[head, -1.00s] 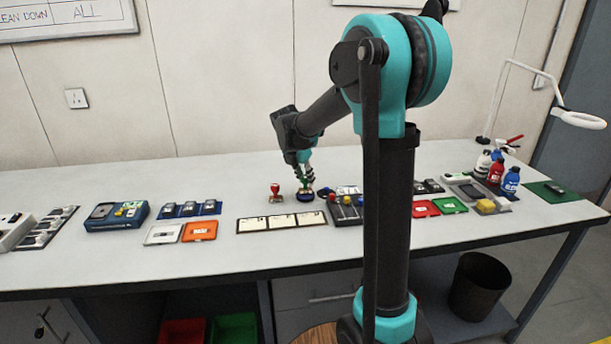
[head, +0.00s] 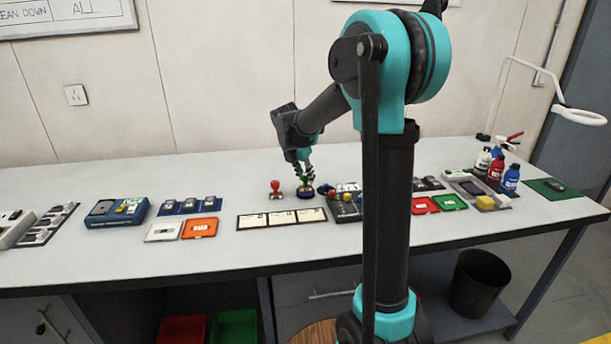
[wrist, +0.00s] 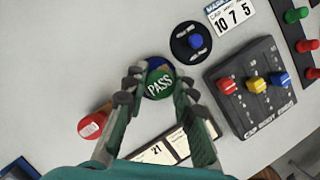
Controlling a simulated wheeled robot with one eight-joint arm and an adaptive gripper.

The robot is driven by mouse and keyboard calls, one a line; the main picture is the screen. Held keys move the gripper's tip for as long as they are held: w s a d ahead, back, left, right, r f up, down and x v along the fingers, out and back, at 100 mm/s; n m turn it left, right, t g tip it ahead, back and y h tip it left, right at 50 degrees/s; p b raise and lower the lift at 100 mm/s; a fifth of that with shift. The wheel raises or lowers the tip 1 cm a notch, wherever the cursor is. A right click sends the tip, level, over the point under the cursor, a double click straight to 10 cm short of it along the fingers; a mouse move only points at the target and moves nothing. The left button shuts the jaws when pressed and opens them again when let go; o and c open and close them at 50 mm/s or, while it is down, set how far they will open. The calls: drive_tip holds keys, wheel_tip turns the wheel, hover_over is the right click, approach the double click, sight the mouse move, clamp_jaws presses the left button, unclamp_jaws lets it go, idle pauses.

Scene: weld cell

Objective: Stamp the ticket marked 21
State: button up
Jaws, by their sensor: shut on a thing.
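My gripper (head: 305,175) is shut on a green stamp (head: 304,190), whose round top reads PASS in the wrist view (wrist: 160,84). The stamp is upright over a round blue pad (head: 305,196), partly hidden beneath it; I cannot tell whether they touch. A dark holder with three pale tickets (head: 282,218) lies in front of the gripper. The ticket marked 21 (wrist: 155,152) shows between my fingers in the wrist view, partly covered by them. Its face at the print area is not clear. A red stamp (head: 275,188) stands just left of the gripper.
Right of the pad are a round black piece with a blue knob (wrist: 191,42), a white card reading 10 7 5 (wrist: 233,18) and a dark box with red, yellow and blue knobs (wrist: 252,90). Orange (head: 200,228) and white trays lie left. Bare table fronts the tickets.

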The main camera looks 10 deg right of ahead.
drive_tip(key=shift+f, duration=0.4)
idle(1.1)
drive_tip(key=shift+r, duration=0.1)
drive_tip(key=shift+r, duration=3.45)
